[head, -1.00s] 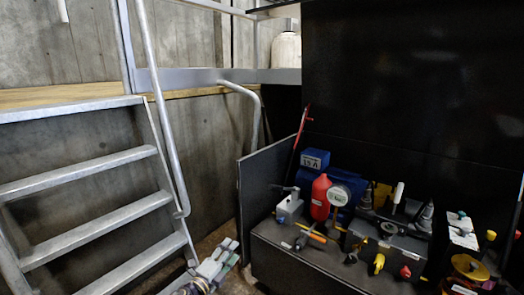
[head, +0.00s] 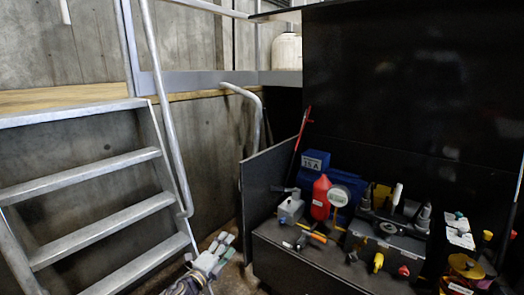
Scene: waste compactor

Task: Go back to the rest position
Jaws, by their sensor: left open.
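My left gripper (head: 222,244) shows at the bottom of the head view, between the metal stairs and the black compactor bench. It is open, with nothing seen between its fingers. It is apart from the bench's side panel. My right gripper is not in view.
Metal stairs (head: 98,203) with a tubular handrail (head: 166,110) stand at the left. The black bench (head: 300,262) at the right carries a red bottle (head: 320,197), a gauge (head: 338,196), a blue motor (head: 315,160) and several valves. A black side panel (head: 264,187) edges the bench.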

